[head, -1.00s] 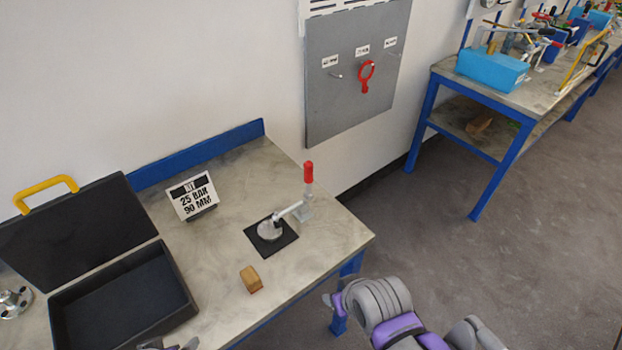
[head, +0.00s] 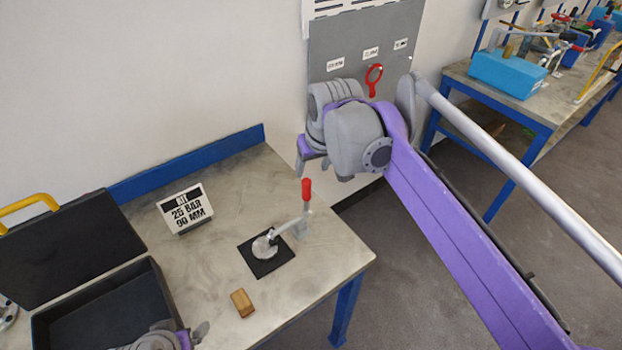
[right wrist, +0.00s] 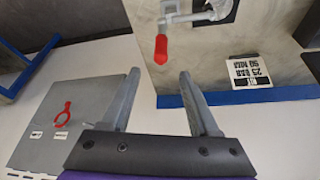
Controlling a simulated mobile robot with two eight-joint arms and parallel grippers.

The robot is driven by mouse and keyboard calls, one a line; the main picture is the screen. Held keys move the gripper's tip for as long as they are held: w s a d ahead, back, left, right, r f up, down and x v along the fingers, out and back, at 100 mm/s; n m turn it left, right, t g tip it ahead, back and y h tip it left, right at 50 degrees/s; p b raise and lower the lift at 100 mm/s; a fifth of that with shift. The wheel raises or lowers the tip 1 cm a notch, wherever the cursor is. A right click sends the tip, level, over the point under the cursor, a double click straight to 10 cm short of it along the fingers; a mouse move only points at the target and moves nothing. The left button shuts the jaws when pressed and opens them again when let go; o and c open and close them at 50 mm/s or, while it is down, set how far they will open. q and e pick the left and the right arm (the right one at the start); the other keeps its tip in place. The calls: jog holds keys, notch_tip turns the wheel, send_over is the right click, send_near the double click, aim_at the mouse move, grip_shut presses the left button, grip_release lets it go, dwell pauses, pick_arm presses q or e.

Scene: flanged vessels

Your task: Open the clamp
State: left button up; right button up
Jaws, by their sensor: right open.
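The clamp (head: 300,222) stands near the right end of the workbench, its red-tipped handle (head: 306,190) upright and its arm reaching left onto a round metal flanged part (head: 264,247) on a black square pad (head: 283,258). My right gripper (head: 312,168) is raised above and behind the clamp, near the wall panel, open and empty. In the right wrist view the red handle (right wrist: 161,48) shows beyond the gap between the open fingers (right wrist: 157,85), apart from them. My left gripper (head: 198,333) is partly in view at the bottom edge; its opening is unclear.
An open black case (head: 160,270) lies on the left of the bench. A sign reading 25 bar 90 mm (head: 185,208) and a small wooden block (head: 242,302) stand on the bench (head: 330,265). A grey panel with a red ring (head: 374,78) hangs on the wall behind.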

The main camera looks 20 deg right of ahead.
aim_at(308, 182)
jog(key=x, duration=1)
jog(key=shift+a+f, duration=0.1)
jog(key=shift+f, duration=0.05)
jog(key=shift+c, duration=0.2)
grip_shut()
dwell(0.9)
